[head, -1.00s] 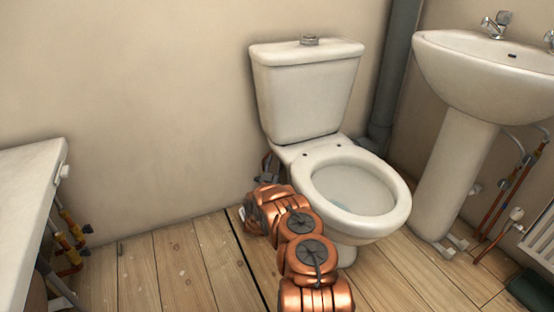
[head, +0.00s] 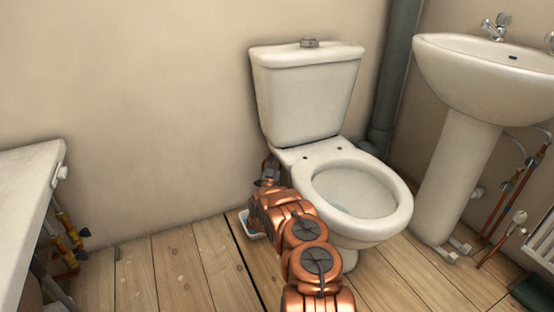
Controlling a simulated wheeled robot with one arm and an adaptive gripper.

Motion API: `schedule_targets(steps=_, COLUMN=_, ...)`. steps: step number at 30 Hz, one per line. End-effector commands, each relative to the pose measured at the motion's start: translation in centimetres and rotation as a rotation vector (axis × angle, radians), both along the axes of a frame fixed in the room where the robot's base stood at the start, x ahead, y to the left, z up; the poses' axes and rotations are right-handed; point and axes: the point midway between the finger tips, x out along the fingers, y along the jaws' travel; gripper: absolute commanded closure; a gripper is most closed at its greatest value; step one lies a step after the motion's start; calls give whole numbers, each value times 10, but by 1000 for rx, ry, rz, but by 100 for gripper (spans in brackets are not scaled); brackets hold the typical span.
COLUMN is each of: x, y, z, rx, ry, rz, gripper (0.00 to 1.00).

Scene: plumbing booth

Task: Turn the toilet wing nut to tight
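The white toilet (head: 308,98) stands against the back wall, with its cistern above and its open bowl (head: 350,190) facing front right. My copper-coloured arm reaches from the bottom up to the left side of the toilet. My gripper (head: 268,172) is a small dark shape beside the bowl's rear left, just below the cistern. It is too small and too covered by the arm to tell whether its fingers are open or shut. The wing nut cannot be made out; the area under the cistern's left side is partly hidden by my gripper and arm.
A white washbasin on a pedestal (head: 452,180) stands at the right, with copper pipes beside it. A white counter (head: 25,200) with pipes under it is at the left. A small white tray-like object (head: 253,226) lies on the floor behind my arm. The wooden floor (head: 170,265) at left is clear.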

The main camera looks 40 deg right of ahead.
Motion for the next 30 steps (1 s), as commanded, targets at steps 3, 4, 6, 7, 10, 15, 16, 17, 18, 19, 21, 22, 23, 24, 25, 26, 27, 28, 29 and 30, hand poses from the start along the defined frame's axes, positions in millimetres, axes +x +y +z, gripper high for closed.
schedule_targets(steps=3, x=-1, y=-1, z=0, rx=0, ry=-1, rz=-2, gripper=100)
schedule_targets(steps=4, x=-1, y=-1, z=0, rx=0, ry=0, rz=0, gripper=100)
schedule_targets(steps=6, x=-1, y=-1, z=2, rx=0, ry=0, rz=11, gripper=100)
schedule_targets(steps=7, x=-1, y=-1, z=2, rx=0, ry=0, rz=19, gripper=100)
schedule_targets(steps=10, x=-2, y=-2, z=3, rx=0, ry=0, rz=45, gripper=100)
schedule_targets(steps=15, x=-2, y=-2, z=1, rx=0, ry=-1, rz=69, gripper=100)
schedule_targets(steps=16, x=-2, y=-2, z=1, rx=-1, ry=-2, rz=70, gripper=100)
schedule_targets(steps=17, x=-2, y=-2, z=1, rx=-1, ry=-2, rz=70, gripper=100)
schedule_targets(steps=18, x=-2, y=-2, z=1, rx=-1, ry=-2, rz=70, gripper=100)
schedule_targets(steps=19, x=-2, y=-2, z=1, rx=-1, ry=-2, rz=70, gripper=100)
schedule_targets(steps=21, x=-2, y=-2, z=1, rx=-1, ry=-1, rz=69, gripper=100)
schedule_targets(steps=22, x=-2, y=-2, z=1, rx=-1, ry=-1, rz=69, gripper=100)
schedule_targets(steps=23, x=-2, y=-2, z=1, rx=-1, ry=-1, rz=69, gripper=71)
schedule_targets(steps=24, x=-2, y=-2, z=1, rx=-1, ry=-1, rz=69, gripper=67)
schedule_targets(steps=25, x=-2, y=-2, z=1, rx=-1, ry=-1, rz=69, gripper=64)
schedule_targets(steps=26, x=-2, y=-2, z=1, rx=-1, ry=-1, rz=69, gripper=64)
schedule_targets(steps=27, x=-2, y=-2, z=1, rx=-1, ry=-1, rz=69, gripper=64)
schedule_targets(steps=28, x=-2, y=-2, z=0, rx=0, ry=-1, rz=69, gripper=64)
schedule_targets(steps=29, x=-2, y=-1, z=1, rx=0, ry=-1, rz=69, gripper=64)
schedule_targets(steps=30, x=-2, y=-1, z=0, rx=0, ry=-1, rz=69, gripper=64)
